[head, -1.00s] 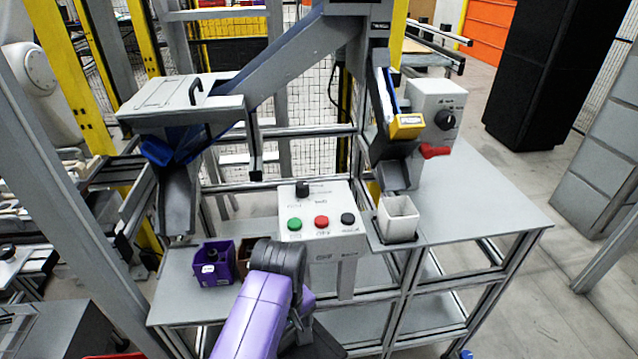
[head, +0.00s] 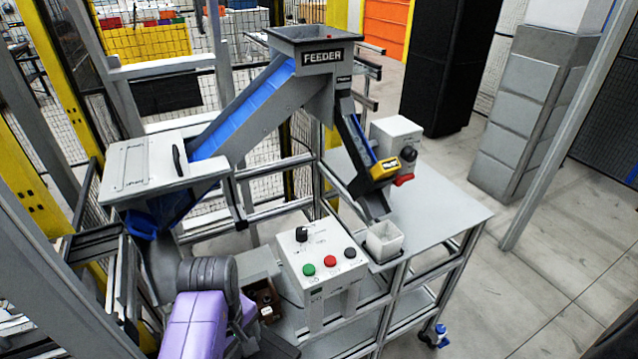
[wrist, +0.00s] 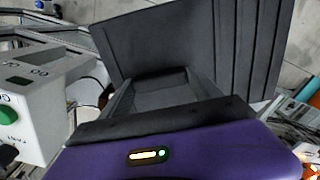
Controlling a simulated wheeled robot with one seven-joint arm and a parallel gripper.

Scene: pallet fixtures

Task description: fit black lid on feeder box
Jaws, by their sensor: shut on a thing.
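The feeder box (head: 317,40) is a grey hopper labelled FEEDER at the top of the sloping blue conveyor in the head view. Its top is open, with no lid on it. In the wrist view my gripper (wrist: 163,88) is shut on a dark grey-black panel, which I take to be the black lid (wrist: 150,42). The lid fills the upper middle of that view, clear of the feeder box. In the head view my purple arm is low at the left. My gripper and the lid cannot be made out there.
A white bin (head: 384,240) sits under the chute (head: 360,160). A lidded grey hopper (head: 150,170) is at the left. A brown box (head: 265,298) is beside my arm. Open floor lies at the right.

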